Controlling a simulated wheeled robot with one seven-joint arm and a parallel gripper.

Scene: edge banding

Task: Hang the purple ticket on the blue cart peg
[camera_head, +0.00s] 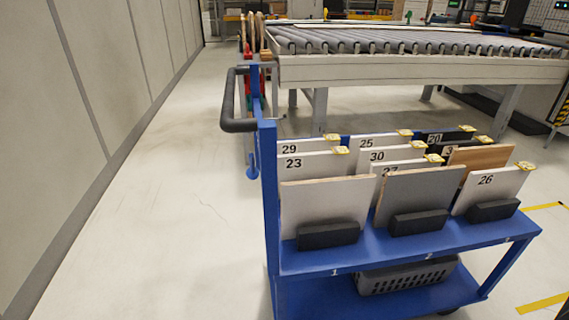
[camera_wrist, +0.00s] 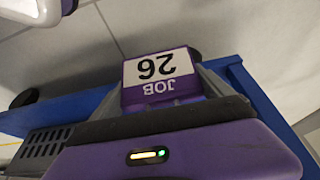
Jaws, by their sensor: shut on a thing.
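The purple ticket (camera_wrist: 160,78) has a white face reading "JOB 26", upside down in the wrist view. My gripper (camera_wrist: 162,90) is shut on it, with a grey finger on each side. The blue cart (camera_head: 400,254) stands at the right of the head view. A blue post (camera_head: 268,190) rises at its left corner. A small blue rounded piece (camera_head: 252,172) shows beside the post; I cannot tell if it is the peg. Blue cart frame (camera_wrist: 285,120) shows behind the ticket in the wrist view. My gripper and the ticket are not visible in the head view.
Numbered panels stand on the cart, including panel 26 (camera_head: 490,188) at the right. A black handle (camera_head: 235,100) sticks out left of the post. A grey basket (camera_head: 405,276) is on the lower shelf. A roller conveyor (camera_head: 420,45) stands behind. Floor at left is clear.

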